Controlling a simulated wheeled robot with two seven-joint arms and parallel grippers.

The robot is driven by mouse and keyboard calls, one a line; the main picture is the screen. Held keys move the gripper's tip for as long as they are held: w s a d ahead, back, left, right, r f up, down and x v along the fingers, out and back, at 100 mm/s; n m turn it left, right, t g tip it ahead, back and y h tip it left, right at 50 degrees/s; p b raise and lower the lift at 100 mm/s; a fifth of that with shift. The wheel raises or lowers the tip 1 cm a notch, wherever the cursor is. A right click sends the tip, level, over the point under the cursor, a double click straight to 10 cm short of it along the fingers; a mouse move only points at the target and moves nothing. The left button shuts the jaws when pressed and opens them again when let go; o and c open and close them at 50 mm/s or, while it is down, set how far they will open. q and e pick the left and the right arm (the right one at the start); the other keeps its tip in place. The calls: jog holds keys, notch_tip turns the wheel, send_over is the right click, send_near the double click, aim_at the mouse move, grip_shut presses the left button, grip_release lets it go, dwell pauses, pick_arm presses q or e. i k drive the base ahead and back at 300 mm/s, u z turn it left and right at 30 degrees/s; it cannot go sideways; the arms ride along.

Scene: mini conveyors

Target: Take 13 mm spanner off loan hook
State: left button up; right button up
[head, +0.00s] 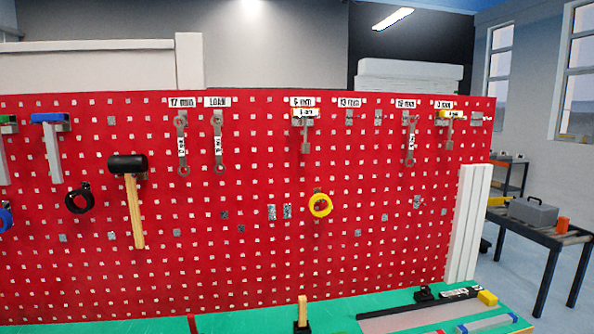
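A grey spanner (218,142) hangs upright on the red pegboard under the white LOAN label (217,101). It carries a small white size tag, too small to read. The label that seems to read 13 mm (349,102) has no spanner under it, only small grey hook plates (349,117). Another tagged spanner (182,143) hangs just left of the loan one, under a 17 mm label (182,102). A further spanner (411,141) hangs to the right under its own label. Neither of my grippers is in view.
A black-headed mallet (134,200) hangs left of the spanners. A black ring (78,198) and a yellow tape ring (320,205) also hang on the pegboard (260,260). The green bench top (240,323) below holds several tools, mostly at right.

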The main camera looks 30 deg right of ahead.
aim_at(217, 128)
jog(key=u, duration=1.45)
jog(key=i, duration=1.2)
jog(key=z, duration=1.45)
